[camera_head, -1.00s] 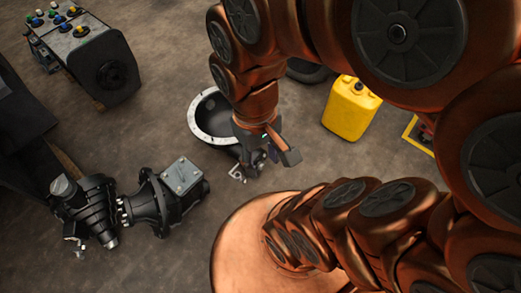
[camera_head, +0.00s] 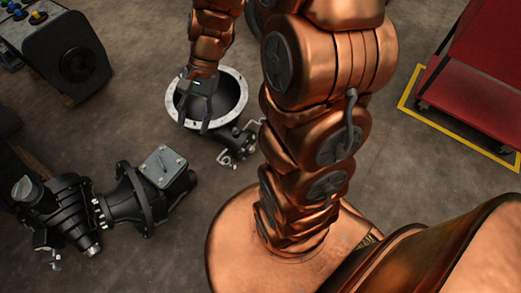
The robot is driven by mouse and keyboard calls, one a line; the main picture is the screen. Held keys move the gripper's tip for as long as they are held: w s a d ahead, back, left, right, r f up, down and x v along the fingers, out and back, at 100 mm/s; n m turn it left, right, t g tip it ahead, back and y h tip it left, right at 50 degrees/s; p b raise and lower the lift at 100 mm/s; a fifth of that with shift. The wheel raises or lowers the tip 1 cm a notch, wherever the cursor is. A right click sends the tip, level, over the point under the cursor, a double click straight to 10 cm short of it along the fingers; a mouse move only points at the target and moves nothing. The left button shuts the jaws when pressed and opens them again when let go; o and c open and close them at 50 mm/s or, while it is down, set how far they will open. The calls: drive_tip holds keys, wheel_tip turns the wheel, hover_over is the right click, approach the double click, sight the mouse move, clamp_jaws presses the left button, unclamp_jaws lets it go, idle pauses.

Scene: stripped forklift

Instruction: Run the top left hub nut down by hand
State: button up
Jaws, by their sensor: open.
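My gripper (camera_head: 194,124) points down in front of the round dark housing with a pale bolted rim (camera_head: 239,84). Its two fingers are apart with nothing seen between them. I cannot tell whether it touches the housing. A black axle-like assembly (camera_head: 130,200) lies on the floor at the lower left, with a square grey plate on top and several small bright nuts or studs (camera_head: 100,212) at its flange joint. Which of these is the top left hub nut cannot be told at this size.
A dark box (camera_head: 75,45) with coloured knobs stands at the upper left. A red cart (camera_head: 480,70) stands at the right inside yellow floor tape (camera_head: 455,135). Small metal fittings (camera_head: 235,145) lie by the housing. Bare floor separates the housing from the axle assembly.

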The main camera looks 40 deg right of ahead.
drive_tip(key=w+d+f+m+t+y+b, duration=0.1)
drive_tip(key=w+d+f+m+b, duration=0.2)
drive_tip(key=f, duration=0.4)
drive_tip(key=w+d+f+m+t+y+b, duration=0.1)
drive_tip(key=w+d+f+m+y+b, duration=0.1)
drive_tip(key=w+f+m+b, duration=0.4)
drive_tip(key=m+t+h+b, duration=0.1)
drive_tip(key=m+t+b, duration=0.7)
drive_tip(key=m+b, duration=0.8)
approach(243, 150)
drive_tip(key=m+p, duration=0.1)
drive_tip(key=b+x, duration=0.2)
drive_tip(key=x, duration=0.5)
drive_tip(key=shift+w+f+b, duration=0.2)
drive_tip(key=shift+f+b, duration=0.1)
drive_tip(key=shift+f, duration=0.2)
drive_tip(key=shift+c, duration=0.4)
